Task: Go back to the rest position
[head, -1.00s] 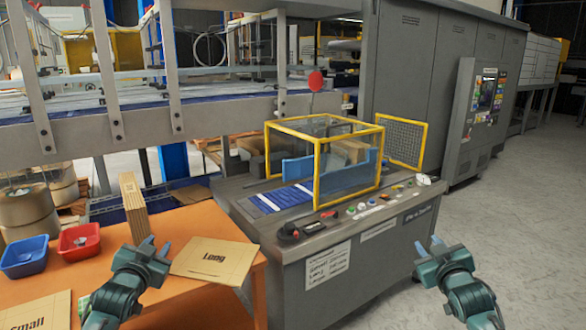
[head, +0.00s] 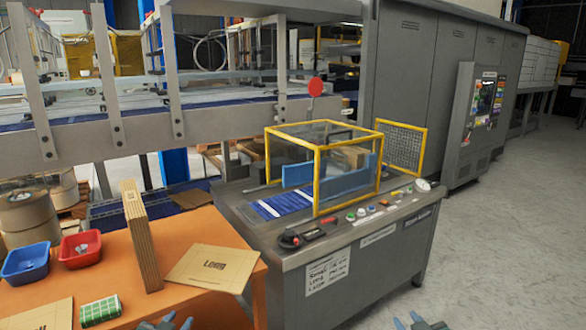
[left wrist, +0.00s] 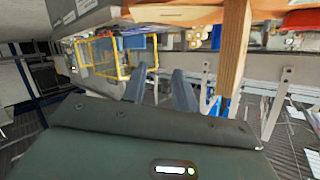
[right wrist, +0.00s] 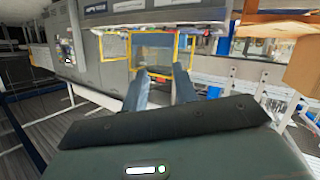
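My left gripper (head: 170,322) shows only its fingertips at the bottom edge of the head view, in front of the orange table. In the left wrist view its two fingers (left wrist: 160,88) stand apart with nothing between them. My right gripper (head: 418,322) is also at the bottom edge of the head view, over the floor right of the grey machine. In the right wrist view its fingers (right wrist: 161,86) stand apart and empty. Most of both arms is out of the head view.
The orange table (head: 200,228) holds a "Long" cardboard sheet (head: 213,268), an upright cardboard stack (head: 141,240), a green-white item (head: 100,311), a blue bin (head: 25,263) and a red bin (head: 80,250). The machine (head: 375,262) has a yellow-framed guard (head: 317,175). Floor at right (head: 510,240) is clear.

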